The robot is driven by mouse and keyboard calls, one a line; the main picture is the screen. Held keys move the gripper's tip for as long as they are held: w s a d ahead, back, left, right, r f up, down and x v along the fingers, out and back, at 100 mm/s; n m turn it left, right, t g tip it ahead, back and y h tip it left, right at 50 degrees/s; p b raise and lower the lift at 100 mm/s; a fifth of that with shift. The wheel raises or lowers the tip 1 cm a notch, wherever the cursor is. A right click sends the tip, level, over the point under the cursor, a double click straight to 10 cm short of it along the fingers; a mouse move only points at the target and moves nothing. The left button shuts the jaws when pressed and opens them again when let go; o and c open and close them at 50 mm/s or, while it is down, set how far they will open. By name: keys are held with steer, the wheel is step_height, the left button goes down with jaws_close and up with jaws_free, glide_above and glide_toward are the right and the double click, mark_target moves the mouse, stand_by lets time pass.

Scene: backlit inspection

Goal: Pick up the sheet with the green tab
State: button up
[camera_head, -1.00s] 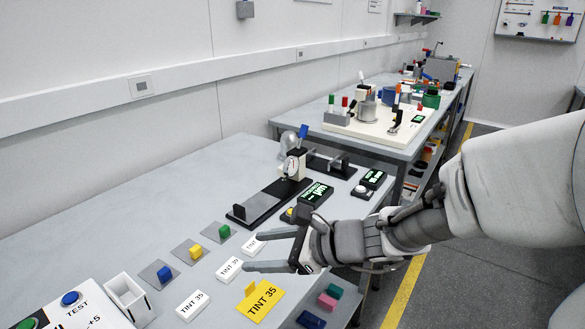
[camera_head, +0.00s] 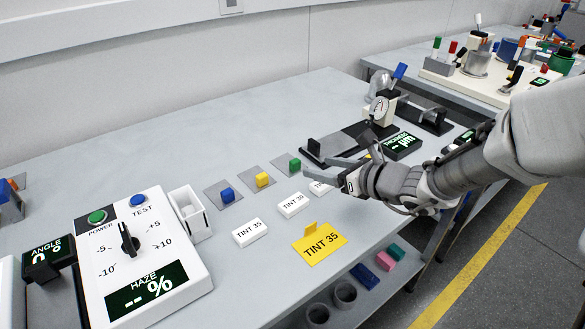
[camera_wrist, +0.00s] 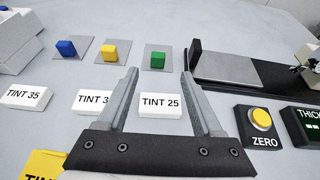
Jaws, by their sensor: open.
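The sheet with the green tab is a small grey square (camera_head: 283,161) with a green block (camera_head: 295,165) standing on it, lying flat on the table. In the wrist view its green tab (camera_wrist: 157,61) is straight ahead, beyond my fingertips and between their lines. My gripper (camera_head: 317,169) is open and empty, just right of that sheet in the head view; it also shows in the wrist view (camera_wrist: 159,73). A white TINT 25 label (camera_wrist: 160,105) lies between the fingers. Sheets with a yellow tab (camera_head: 262,180) and a blue tab (camera_head: 228,195) lie to the left.
A black thickness gauge stand (camera_head: 345,145) is close on the right. A white box (camera_head: 190,213) and haze meter (camera_head: 145,255) stand left. The table behind the sheets is clear.

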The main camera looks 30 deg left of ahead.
mark_target(297, 163)
steer(key=x, duration=0.3)
steer(key=b+x, duration=0.1)
steer(key=x, duration=0.3)
steer(key=shift+s+a+f+b, duration=0.1)
steer(key=shift+s+b, duration=0.05)
steer(key=shift+b, duration=0.2)
steer(key=shift+w+a+f, duration=0.15)
steer(key=shift+w+a, duration=0.1)
steer(key=shift+a, duration=0.25)
jaws_close()
